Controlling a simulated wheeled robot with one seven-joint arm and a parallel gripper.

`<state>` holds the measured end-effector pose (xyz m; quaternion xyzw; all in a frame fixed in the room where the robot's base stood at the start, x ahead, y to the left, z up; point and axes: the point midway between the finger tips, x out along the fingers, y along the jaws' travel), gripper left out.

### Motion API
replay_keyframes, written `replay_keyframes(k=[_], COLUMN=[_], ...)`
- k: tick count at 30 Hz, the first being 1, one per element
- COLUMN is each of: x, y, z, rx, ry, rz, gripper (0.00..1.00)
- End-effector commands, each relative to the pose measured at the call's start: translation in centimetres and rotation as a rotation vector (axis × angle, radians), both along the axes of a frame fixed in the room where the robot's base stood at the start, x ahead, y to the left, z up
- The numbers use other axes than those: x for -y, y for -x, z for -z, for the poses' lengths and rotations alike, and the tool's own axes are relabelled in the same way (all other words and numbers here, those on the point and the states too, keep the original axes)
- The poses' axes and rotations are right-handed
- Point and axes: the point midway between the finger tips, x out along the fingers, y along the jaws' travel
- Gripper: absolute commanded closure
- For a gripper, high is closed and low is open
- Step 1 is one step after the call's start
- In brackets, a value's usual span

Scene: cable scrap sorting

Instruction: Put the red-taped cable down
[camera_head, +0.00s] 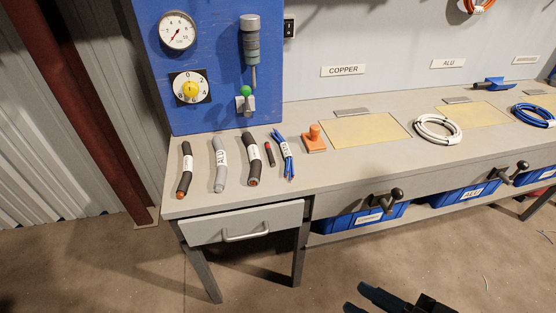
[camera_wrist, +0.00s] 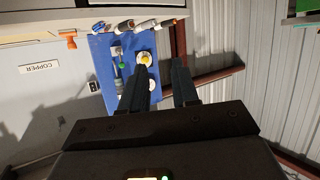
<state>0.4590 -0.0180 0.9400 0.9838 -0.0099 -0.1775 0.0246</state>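Several short cable pieces lie side by side on the left end of the workbench. Among them is a short dark piece with red on it (camera_head: 269,153), between a thick black cable with a white label (camera_head: 253,161) and a blue wire bundle (camera_head: 285,157). I cannot tell whether that red is tape. A grey cable marked ALU (camera_head: 219,164) and a black cable with a copper end (camera_head: 184,169) lie further left. My gripper (camera_wrist: 160,85) is open, with nothing between its fingers. In the head view its dark parts show at the bottom edge, away from the bench.
The workbench (camera_head: 360,165) carries an orange block (camera_head: 314,138), yellow pads (camera_head: 366,129), a white coil (camera_head: 438,128) and a blue coil (camera_head: 534,115). A blue panel (camera_head: 212,60) with gauge and dial stands behind the cables. Blue bins (camera_head: 362,217) sit below; open floor lies in front.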

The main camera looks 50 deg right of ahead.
Motion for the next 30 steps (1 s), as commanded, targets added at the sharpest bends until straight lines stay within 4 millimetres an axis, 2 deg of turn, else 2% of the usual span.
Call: replay_keyframes(k=[1, 6, 9, 15, 22, 30], x=[0.8, 3.6, 5.5, 9.3, 13.5, 17.1], y=[-1.8, -6.6, -9.5, -15.5, -22.1, -28.4], z=[1.7, 6.3, 8.4, 11.2, 12.3, 10.9], rx=[-0.016, -0.111, -0.166, -0.275, -0.4, -0.541], ry=[0.017, 0.063, 0.084, 0.096, 0.066, -0.029], rz=[0.009, 0.059, 0.097, 0.193, 0.317, 0.449], gripper=[0.7, 0.7, 0.7, 0.7, 0.7, 0.7])
